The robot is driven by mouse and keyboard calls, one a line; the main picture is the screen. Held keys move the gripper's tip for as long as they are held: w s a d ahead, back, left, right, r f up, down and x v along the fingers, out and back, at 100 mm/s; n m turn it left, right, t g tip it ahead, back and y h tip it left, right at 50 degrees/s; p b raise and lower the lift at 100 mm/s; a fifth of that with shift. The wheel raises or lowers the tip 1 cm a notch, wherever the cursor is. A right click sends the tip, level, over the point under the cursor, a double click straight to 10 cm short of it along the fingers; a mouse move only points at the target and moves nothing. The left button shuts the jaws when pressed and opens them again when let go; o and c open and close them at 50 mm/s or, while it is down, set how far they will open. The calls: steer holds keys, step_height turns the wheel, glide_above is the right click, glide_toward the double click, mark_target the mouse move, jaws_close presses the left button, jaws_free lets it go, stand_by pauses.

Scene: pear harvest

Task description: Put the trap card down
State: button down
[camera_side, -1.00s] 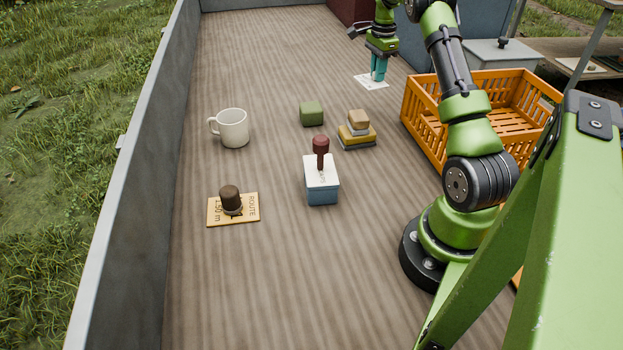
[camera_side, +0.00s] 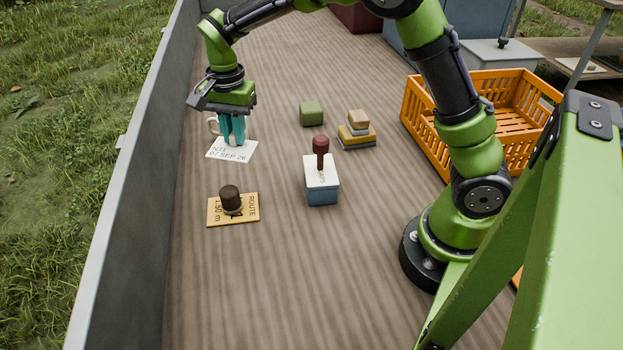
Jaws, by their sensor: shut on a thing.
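The trap card (camera_side: 228,153) is a white card reading "N31" and "07 SEP 26". My gripper (camera_side: 232,143), with teal fingers pointing down, is shut on its far edge. The card lies roughly flat, just in front of the white mug (camera_side: 213,126). I cannot tell whether it touches the wooden bed or hangs a little above it. My fingers hide most of the mug; part of its handle side shows at left.
A yellow ROUTE card (camera_side: 248,212) with a dark weight (camera_side: 230,199) lies nearer the camera. A blue box (camera_side: 322,192) with a red-brown stamp (camera_side: 321,150), a green cube (camera_side: 311,113) and stacked blocks (camera_side: 357,134) stand right. An orange crate (camera_side: 417,118) is farther right.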

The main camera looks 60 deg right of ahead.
steer(key=s+a+n, duration=0.2)
steer(key=s+a, duration=0.3)
steer(key=a, duration=0.4)
steer(key=n, duration=0.3)
glide_above(257, 261)
step_height(257, 261, down, 5)
step_height(257, 261, down, 7)
steer(key=shift+s+f, duration=0.1)
steer(key=shift+f, duration=0.2)
steer(key=shift+f, duration=0.15)
steer(key=c, duration=1.1)
jaws_free()
